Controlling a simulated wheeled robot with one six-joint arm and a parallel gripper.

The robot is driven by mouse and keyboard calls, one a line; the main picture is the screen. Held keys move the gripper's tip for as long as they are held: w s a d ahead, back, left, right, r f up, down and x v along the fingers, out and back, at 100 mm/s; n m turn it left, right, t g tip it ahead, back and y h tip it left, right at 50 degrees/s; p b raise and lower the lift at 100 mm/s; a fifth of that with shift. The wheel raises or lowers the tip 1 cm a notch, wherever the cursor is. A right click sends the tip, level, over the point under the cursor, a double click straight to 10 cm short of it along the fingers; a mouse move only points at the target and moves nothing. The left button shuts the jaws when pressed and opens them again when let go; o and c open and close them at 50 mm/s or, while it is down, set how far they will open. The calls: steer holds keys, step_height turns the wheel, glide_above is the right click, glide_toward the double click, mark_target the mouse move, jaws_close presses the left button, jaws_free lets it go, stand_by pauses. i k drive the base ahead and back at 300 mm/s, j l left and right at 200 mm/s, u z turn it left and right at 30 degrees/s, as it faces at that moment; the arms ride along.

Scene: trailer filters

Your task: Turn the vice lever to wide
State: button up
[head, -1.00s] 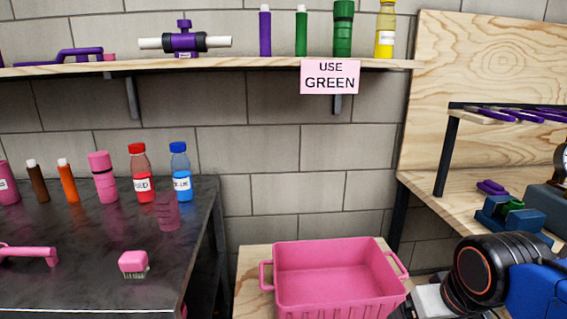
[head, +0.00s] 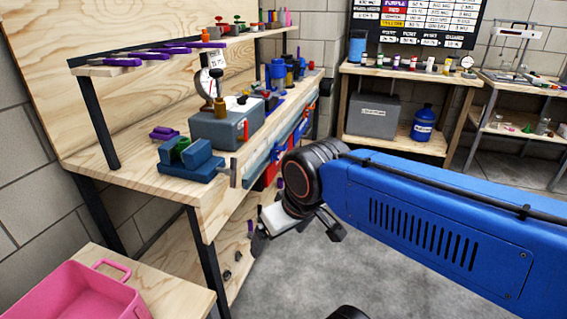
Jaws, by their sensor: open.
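The blue vice (head: 188,160) stands near the front corner of the wooden workbench, with a green piece between its jaws. A short grey bar, which looks like its lever (head: 233,171), sticks out at the vice's right end, near the bench edge. Its setting cannot be read from here. My gripper (head: 292,226) hangs in front of the bench, right of and lower than the vice in the picture, apart from it. It is open, and I see nothing held in it.
A grey-blue box with a dial gauge (head: 226,122) stands behind the vice. A purple part (head: 164,133) lies beside it. A shelf (head: 130,62) with purple tools overhangs the bench. A pink crate (head: 78,292) is at lower left. Grey floor (head: 300,285) is open in front.

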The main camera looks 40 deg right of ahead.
mark_target(232, 171)
steer(key=z, duration=0.2)
steer(key=k+j, duration=0.2)
steer(key=j, duration=0.15)
steer(key=k+j, duration=0.2)
steer(key=j, duration=0.15)
steer(key=k+j+u, duration=0.1)
steer(key=j, duration=0.25)
steer(key=k, duration=0.1)
